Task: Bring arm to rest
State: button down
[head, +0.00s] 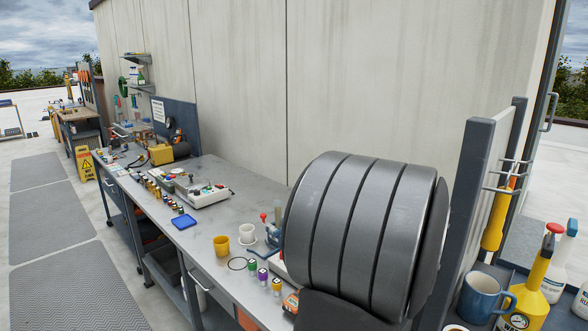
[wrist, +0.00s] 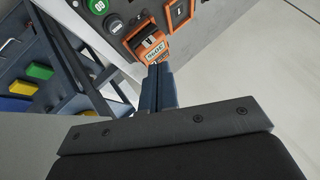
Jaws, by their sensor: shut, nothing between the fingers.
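My gripper (wrist: 160,72) shows in the wrist view, its two blue-grey fingers pressed together with nothing between them. The fingertips point toward an orange block (wrist: 150,45) with a dark top on a grey panel; whether they touch it I cannot tell. In the head view the large dark grey banded cylinder at the right is part of my arm, and my gripper is hidden there.
The long grey workbench (head: 205,172) carries a yellow cup (head: 221,246), a white cup (head: 247,234), a blue tray (head: 184,222) and several capped jars. Spray bottles and a blue mug (head: 482,298) stand at right. A wall runs behind the bench.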

jog(key=shift+r, duration=1.35)
jog(key=shift+f, duration=0.15)
